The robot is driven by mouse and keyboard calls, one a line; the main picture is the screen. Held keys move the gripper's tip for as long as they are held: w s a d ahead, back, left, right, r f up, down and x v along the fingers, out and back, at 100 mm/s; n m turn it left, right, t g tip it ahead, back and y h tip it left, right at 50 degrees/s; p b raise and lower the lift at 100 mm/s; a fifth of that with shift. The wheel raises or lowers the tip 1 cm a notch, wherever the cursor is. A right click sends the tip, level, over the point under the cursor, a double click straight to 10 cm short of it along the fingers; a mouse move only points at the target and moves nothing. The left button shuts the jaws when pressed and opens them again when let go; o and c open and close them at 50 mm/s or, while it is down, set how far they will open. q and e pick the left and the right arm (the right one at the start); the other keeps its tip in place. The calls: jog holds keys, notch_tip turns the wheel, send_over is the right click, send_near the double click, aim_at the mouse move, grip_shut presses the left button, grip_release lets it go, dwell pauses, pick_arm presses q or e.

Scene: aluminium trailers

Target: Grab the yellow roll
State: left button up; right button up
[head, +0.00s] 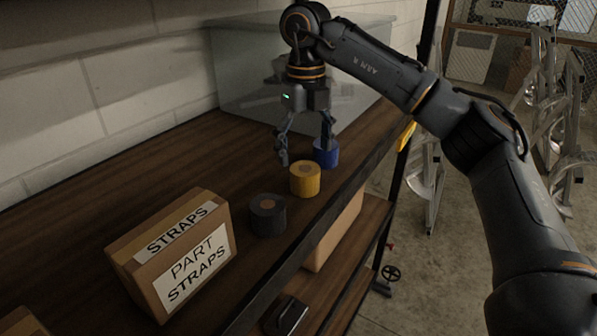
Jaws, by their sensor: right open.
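The yellow roll (305,180) stands upright on the wooden shelf (130,170), in the middle of a row of three rolls. My right gripper (304,158) points down from above, with its fingers spread and nothing between them. Its fingertips show just behind the yellow roll, with the right finger in front of part of the blue roll (327,156). I cannot tell if they touch the shelf or a roll. My left gripper is not in view.
A black roll (268,216) stands nearer, left of the yellow one. A cardboard box labelled straps (172,252) is at the front left. A clear bin (250,90) stands behind the gripper. The shelf's edge runs close along the right of the rolls.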

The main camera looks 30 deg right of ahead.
aim_at(305, 168)
jog(key=f+p, duration=0.1)
jog(key=s+f+p, duration=0.1)
jog(key=shift+s+a+f, duration=0.15)
jog(key=shift+s+f, duration=0.05)
jog(key=shift+f, duration=0.15)
jog(key=shift+w+f+p, duration=0.2)
jog(key=shift+f+p, duration=0.1)
jog(key=shift+f, duration=1.25)
jog(key=shift+c, duration=0.9)
jog(key=c, duration=1.1)
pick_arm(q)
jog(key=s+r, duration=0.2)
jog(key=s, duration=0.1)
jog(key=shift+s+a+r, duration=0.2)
pick_arm(e)
jog(key=shift+r, duration=0.15)
